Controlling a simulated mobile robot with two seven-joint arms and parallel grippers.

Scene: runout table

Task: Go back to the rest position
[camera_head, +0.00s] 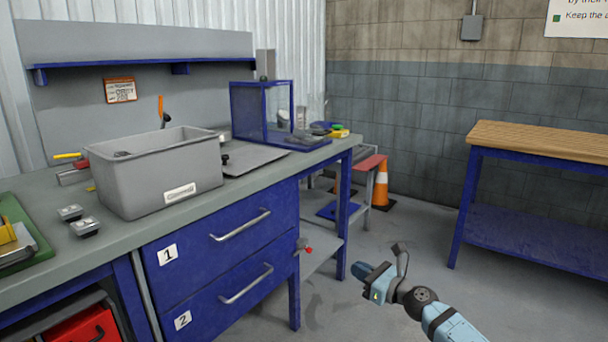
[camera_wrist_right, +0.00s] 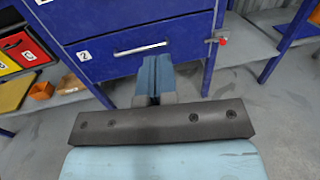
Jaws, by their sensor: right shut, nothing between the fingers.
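My right gripper (camera_head: 362,270) is in the lower middle of the head view, in front of the workbench (camera_head: 262,165) and apart from it. In the right wrist view its two blue fingers (camera_wrist_right: 154,82) are together with nothing between them. They point toward the bench's blue drawer marked 2 (camera_wrist_right: 110,48), and floor shows around them. The right arm (camera_head: 455,325) comes in from the bottom edge of the head view. My left gripper is in neither view.
The bench carries a grey bin (camera_head: 150,180) and a blue-framed clear box (camera_head: 262,110). A vise-like handle with a red knob (camera_head: 305,247) sticks out beside the drawers. An orange cone (camera_head: 382,185) and a wood-topped table (camera_head: 540,140) stand behind. The floor between is clear.

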